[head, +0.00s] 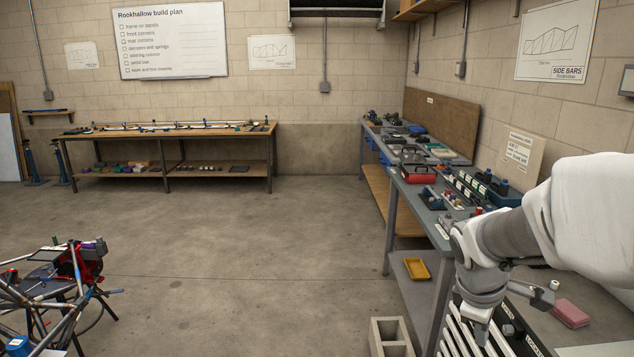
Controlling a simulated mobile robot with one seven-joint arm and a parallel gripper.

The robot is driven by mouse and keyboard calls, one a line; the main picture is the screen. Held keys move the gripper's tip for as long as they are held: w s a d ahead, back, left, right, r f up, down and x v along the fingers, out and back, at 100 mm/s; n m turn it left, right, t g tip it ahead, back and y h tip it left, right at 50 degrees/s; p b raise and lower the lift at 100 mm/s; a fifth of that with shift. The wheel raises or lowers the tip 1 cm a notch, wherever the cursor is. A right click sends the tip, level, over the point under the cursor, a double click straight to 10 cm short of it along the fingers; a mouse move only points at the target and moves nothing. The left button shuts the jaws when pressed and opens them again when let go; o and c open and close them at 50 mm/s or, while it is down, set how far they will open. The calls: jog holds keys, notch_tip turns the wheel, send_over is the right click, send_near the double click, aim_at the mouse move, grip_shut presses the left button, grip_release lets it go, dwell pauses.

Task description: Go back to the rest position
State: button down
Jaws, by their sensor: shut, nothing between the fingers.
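My arm reaches in from the right edge and bends down at the wrist, over the near end of the right-hand workbench (412,205).
A yellow tray (417,268) lies on the bench's lower shelf. A concrete block (391,336) and a pink block (570,313) are near my arm. The tube chassis (60,290) stands at left. A long table (170,134) is at the back. The middle floor is clear.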

jog(key=s+a+r+m+t+y, duration=0.1)
jog(key=s+a+r+m+y, duration=0.1)
jog(key=s+a+r+m, duration=0.2)
jog(key=s+a+r+m+t+y, duration=0.1)
jog(key=s+a+m, duration=0.4)
jog(key=s+a, duration=0.5)
notch_tip(320, 180, up, 3)
jog(key=shift+s+a+f+m+t+y, duration=0.15)
jog(key=shift+s+a+m+t+y, duration=0.2)
jog(key=shift+t, duration=0.35)
jog(key=shift+w+d, duration=0.1)
jog(key=shift+d, duration=0.15)
